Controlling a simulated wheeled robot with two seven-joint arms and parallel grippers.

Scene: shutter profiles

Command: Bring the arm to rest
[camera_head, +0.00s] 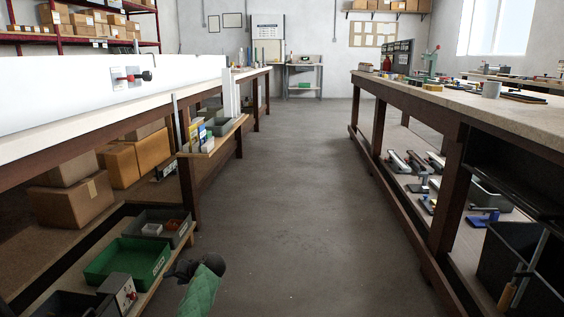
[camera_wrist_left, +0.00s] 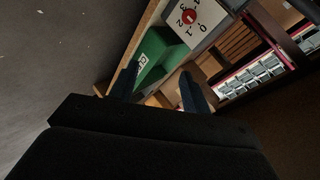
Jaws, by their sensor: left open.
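My left arm comes up from the bottom of the head view, in a green sleeve, with a dark left gripper (camera_head: 184,269) low in the aisle beside the left bench's lower shelf. In the left wrist view the two dark fingers of this gripper (camera_wrist_left: 158,90) stand apart with nothing held between them. Beyond them are a green bin (camera_wrist_left: 157,55) and a grey switch box (camera_wrist_left: 192,20) with a red knob. The green bin also shows in the head view (camera_head: 113,260), left of the gripper. My right gripper is not in view.
The left bench's lower shelf holds the switch box (camera_head: 120,291), a grey bin (camera_head: 178,233) and cardboard boxes (camera_head: 75,202). A small side shelf (camera_head: 226,137) juts into the aisle. The right bench (camera_head: 430,95) carries tools. The aisle floor (camera_head: 297,200) between is clear.

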